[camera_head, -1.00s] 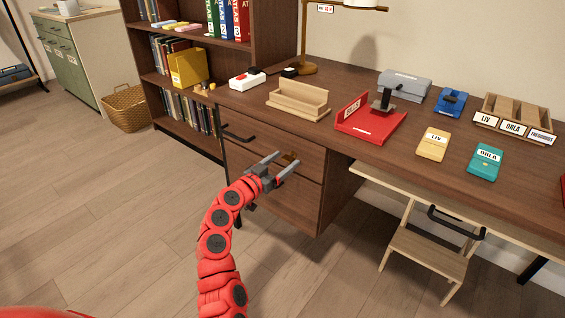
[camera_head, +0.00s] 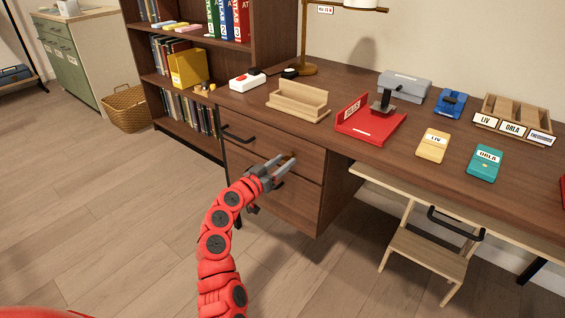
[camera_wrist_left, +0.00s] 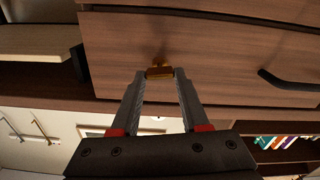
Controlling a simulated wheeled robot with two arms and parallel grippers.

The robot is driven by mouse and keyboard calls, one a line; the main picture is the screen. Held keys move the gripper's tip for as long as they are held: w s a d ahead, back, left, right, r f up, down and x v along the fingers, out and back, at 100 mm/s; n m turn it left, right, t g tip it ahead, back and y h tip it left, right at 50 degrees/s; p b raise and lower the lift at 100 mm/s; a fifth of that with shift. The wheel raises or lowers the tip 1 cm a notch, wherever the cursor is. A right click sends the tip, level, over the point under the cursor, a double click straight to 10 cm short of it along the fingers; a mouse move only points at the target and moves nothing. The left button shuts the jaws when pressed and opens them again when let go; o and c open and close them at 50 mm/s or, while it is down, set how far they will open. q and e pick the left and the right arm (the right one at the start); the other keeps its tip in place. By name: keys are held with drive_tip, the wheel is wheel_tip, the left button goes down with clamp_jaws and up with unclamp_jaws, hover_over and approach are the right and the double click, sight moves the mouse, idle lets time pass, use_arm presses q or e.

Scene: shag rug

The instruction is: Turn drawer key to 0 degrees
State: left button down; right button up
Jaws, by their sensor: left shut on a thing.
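The drawer key (camera_wrist_left: 160,71) is a small brass piece at the front of a brown desk drawer (camera_wrist_left: 200,50). In the left wrist view it sits between my left gripper's fingertips (camera_wrist_left: 160,76), which are shut on it. In the head view my left gripper (camera_head: 284,164) reaches the drawer front (camera_head: 300,190) from the left and hides most of the key. The key's exact angle is hard to read. My right gripper is not in view.
A black drawer handle (camera_head: 237,134) is left of the gripper and shows in the wrist view (camera_wrist_left: 290,82). The desk top (camera_head: 340,80) holds a wooden holder (camera_head: 298,104), a red tray (camera_head: 372,130) and several other items. A wooden step stool (camera_head: 430,258) stands right, under the desk.

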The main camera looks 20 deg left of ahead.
use_arm(q)
drive_tip(key=n+p, duration=0.1)
drive_tip(key=n, duration=0.3)
drive_tip(key=shift+a+r, duration=0.1)
drive_tip(key=n+p, duration=0.2)
drive_tip(key=n, duration=0.2)
drive_tip(key=n+p, duration=0.3)
drive_tip(key=n, duration=0.2)
drive_tip(key=shift+f+n+p, duration=0.25)
drive_tip(key=shift+n+p, duration=0.4)
drive_tip(key=shift+n, duration=0.95)
drive_tip(key=shift+c, duration=2)
unclamp_jaws()
